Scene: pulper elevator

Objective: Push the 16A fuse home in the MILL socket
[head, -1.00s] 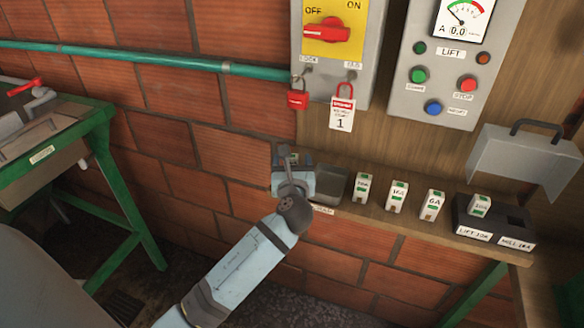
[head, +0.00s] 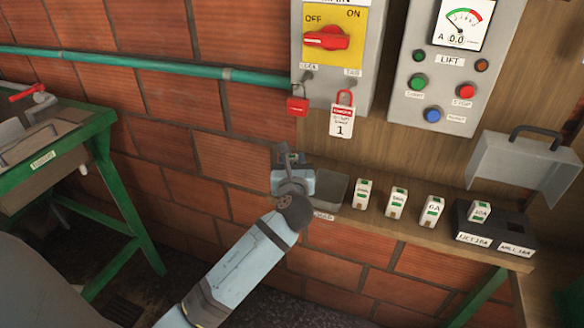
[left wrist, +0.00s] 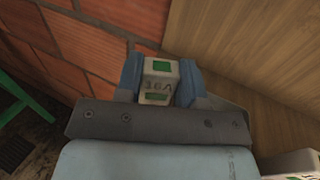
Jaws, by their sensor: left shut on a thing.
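My left gripper (head: 289,161) is shut on a white fuse marked 16A (left wrist: 158,84). In the left wrist view the fuse sits between the two blue fingers (left wrist: 160,72), its green-marked face toward the camera. In the head view the gripper is left of the shelf's grey tray, well away from the black fuse holder (head: 499,243) at the shelf's right end. The MILL socket (head: 513,227), the right one of the holder, looks empty. A 10A fuse (head: 479,211) stands in the left socket, labelled LIFT. My right gripper is not in view.
Several loose fuses stand on the shelf (head: 385,228) between the grey tray (head: 330,188) and the holder, one marked 6A (head: 432,211). A grey cover with a handle (head: 525,165) is behind the holder. The switch box (head: 333,40) and LIFT panel (head: 440,90) rise above.

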